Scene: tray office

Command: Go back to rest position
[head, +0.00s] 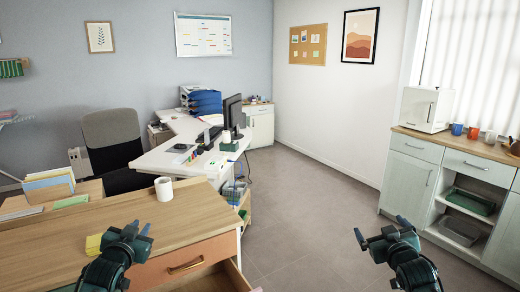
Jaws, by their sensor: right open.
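My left gripper (139,229) is at the lower left, in front of the wooden desk top. Its two fingertips show close together, and I cannot tell whether it is open or shut. I see nothing held in it. My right gripper (381,231) is at the lower right over the grey floor. Its fingers are spread apart and it is empty. Both forearms come up from the bottom edge of the head view.
The wooden desk (130,215) on the left carries a white mug (164,189), a yellow pad (94,244) and papers. An orange-front drawer (185,264) is below. The floor (310,205) between is clear.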

